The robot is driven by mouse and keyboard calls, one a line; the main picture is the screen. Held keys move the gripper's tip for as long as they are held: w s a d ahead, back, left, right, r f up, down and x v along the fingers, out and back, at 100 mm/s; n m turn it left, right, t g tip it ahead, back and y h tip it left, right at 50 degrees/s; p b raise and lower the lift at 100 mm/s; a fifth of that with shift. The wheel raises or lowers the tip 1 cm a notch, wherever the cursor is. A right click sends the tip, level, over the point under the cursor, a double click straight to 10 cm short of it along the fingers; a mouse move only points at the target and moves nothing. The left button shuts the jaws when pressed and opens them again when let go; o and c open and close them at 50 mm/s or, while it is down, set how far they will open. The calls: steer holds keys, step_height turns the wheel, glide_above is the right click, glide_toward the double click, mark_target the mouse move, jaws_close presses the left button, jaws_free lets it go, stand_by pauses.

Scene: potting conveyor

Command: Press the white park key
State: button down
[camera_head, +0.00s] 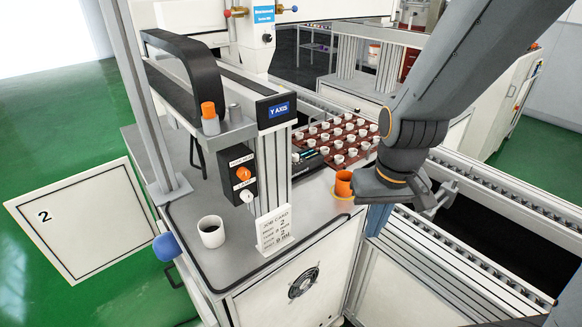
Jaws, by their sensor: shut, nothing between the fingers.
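The white park key (246,196) is the lower round button on a dark control box (236,174), fixed to the upright post left of centre. An orange key (243,174) sits above it, and each has a small label that is hard to read. My gripper (362,196) is at the right end of the grey worktop, well to the right of the key. It is shut and empty, and its fingers are seen only partly from here. An orange cup (343,186) stands right beside its tip; I cannot tell whether they touch.
A white cup (211,231) with dark contents and a white job card (272,230) stand on the grey worktop (216,266) below the key. A brown tray (338,159) of several small white cups lies behind. Conveyor rails (480,256) run along the right.

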steer(key=shift+w, duration=0.1)
stand_by(0.4)
steer(key=w+a+r+n+g+y+b, duration=0.1)
steer(key=w+a+r+n, duration=0.2)
steer(key=w+a+n, duration=0.4)
steer(key=w+a+r+n+g+y, duration=0.1)
steer(key=w+a+r+n, duration=0.2)
steer(key=w+a+n, duration=0.4)
steer(key=w+a+r+n+g+b, duration=0.1)
steer(key=w+a+r+n, duration=0.3)
steer(key=w, duration=1.3)
steer(key=a+n, duration=0.4)
steer(key=n, duration=0.3)
steer(key=shift+w+y+b, duration=0.3)
steer(key=shift+y, duration=0.1)
steer(key=shift+a, duration=0.1)
steer(key=p+x, duration=0.1)
steer(key=x, duration=0.3)
steer(key=p+x, duration=0.2)
steer(key=x, duration=0.2)
steer(key=p+x, duration=0.2)
steer(key=x, duration=0.2)
steer(key=shift+w+d+f, duration=0.3)
steer(key=shift+w+f, duration=0.1)
steer(key=shift+f, duration=0.6)
